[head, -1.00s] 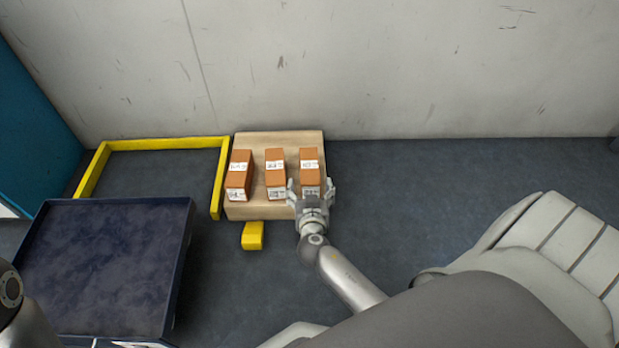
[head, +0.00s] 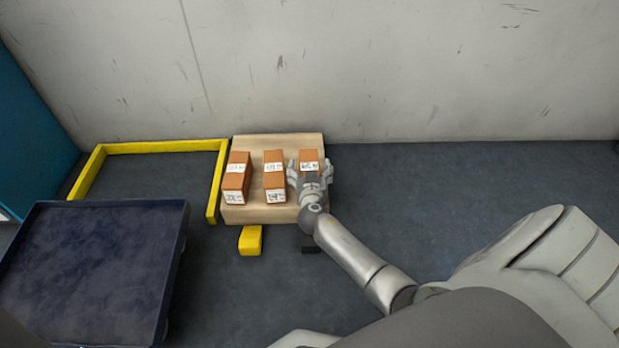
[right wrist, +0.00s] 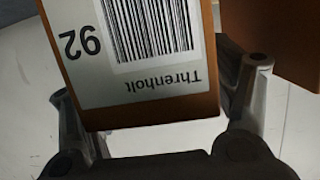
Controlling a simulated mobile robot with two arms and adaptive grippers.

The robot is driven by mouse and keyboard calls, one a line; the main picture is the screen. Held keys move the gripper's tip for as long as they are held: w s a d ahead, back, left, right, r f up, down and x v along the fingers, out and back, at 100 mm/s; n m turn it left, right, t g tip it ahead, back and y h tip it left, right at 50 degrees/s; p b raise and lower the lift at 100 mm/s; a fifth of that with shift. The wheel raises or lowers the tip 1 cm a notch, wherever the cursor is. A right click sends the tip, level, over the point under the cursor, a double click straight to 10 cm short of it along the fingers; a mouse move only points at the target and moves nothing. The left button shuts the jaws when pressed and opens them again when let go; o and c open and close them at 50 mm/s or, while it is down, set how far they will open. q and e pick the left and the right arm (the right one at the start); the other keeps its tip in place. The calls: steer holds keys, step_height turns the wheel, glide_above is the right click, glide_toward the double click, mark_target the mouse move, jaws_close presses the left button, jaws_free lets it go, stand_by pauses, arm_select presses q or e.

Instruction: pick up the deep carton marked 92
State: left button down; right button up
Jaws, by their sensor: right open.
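The carton marked 92 is an orange-brown box with a white barcode label reading "Threnholt" and 92. It fills the upper middle of the right wrist view (right wrist: 150,108), upside down. In the head view it is the rightmost carton (head: 309,155) on the wooden pallet (head: 240,214), its near part hidden by my gripper. My right gripper (head: 309,172) is open, one finger on each side of this carton; the right wrist view shows gaps beside it. Two similar cartons, middle (head: 274,180) and left (head: 236,182), stand apart on the pallet. My left gripper is not in view.
A dark blue table or cart top (head: 90,265) stands at the lower left. A yellow floor frame (head: 160,146) adjoins the pallet's left side, and a yellow block (head: 250,240) sits in front. A concrete wall (head: 400,70) rises behind. Floor on the right is clear.

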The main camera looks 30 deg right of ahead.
steer(key=shift+c, duration=0.4)
steer(key=c, duration=1.2)
steer(key=shift+r, duration=0.1)
steer(key=shift+c, duration=0.2)
steer(key=shift+r, duration=0.1)
